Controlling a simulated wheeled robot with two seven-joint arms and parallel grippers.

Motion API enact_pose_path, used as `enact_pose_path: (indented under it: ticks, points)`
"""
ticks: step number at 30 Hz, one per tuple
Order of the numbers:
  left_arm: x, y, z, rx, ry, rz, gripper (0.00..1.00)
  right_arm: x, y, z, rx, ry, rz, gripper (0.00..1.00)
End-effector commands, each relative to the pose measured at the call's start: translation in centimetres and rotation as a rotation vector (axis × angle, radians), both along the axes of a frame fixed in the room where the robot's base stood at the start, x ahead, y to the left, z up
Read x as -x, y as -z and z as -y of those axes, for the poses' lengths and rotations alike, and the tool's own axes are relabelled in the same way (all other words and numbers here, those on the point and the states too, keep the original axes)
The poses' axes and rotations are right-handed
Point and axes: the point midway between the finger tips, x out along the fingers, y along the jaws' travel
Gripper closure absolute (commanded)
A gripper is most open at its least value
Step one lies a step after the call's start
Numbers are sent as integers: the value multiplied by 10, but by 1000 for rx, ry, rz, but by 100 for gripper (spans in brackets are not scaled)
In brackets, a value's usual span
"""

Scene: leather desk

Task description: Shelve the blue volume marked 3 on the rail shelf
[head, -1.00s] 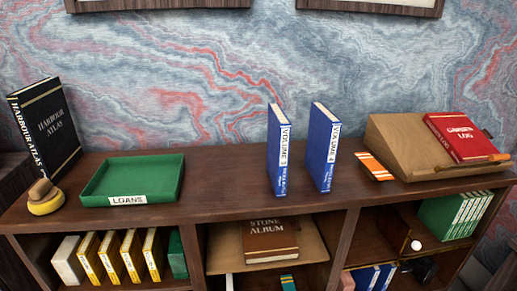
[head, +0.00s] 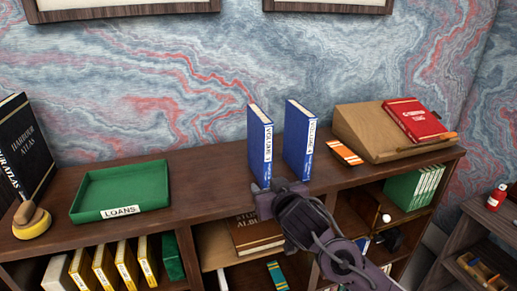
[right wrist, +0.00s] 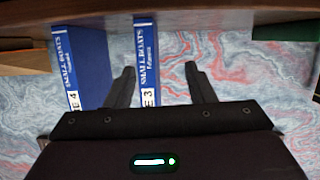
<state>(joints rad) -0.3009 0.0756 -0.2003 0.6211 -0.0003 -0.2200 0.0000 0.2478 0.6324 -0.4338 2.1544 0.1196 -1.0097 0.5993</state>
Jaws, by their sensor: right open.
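The blue volume marked 3 (head: 261,145) stands upright on the desk top, its white-labelled spine facing me. In the right wrist view, volume 3 (right wrist: 147,60) stands between the two finger lines, nearer one finger. My right gripper (head: 272,188) is open in front of the lower part of its spine. The blue volume marked 4 (head: 301,140) stands upright beside it with a gap; volume 4 also shows in the wrist view (right wrist: 85,65). My right arm hides part of the lower right compartment, where bits of blue books show. I cannot tell which shelf is the rail shelf. My left gripper is not in view.
A green LOANS tray (head: 120,192) and a black atlas (head: 25,140) are at the left. Yellow books (head: 125,263) and a brown album (head: 255,235) fill shelves below.

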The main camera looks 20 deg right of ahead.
Motion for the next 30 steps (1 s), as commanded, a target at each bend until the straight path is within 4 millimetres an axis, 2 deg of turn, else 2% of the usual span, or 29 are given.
enact_pose_path:
  ticks: [1, 3, 6, 10, 15, 20, 26, 30]
  points:
    - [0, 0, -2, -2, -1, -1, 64, -10, -24, 4, 1, 0, 62, 51]
    - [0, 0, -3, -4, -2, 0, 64, -20, -50, 8, -12, -1, 133, 51]
    - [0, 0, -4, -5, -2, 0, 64, -30, -82, 13, -27, -4, 216, 51]
    - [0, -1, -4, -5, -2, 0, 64, -38, -109, 18, -41, -10, 285, 51]
    - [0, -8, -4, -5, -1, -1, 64, -56, -120, 20, -50, -10, 309, 51]
    - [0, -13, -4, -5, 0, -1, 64, -69, -119, 19, -48, -10, 307, 51]
    - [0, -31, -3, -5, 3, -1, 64, -96, -117, 17, -47, -11, 306, 51]
    - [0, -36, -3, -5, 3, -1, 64, -113, -115, 17, -49, -11, 307, 51]
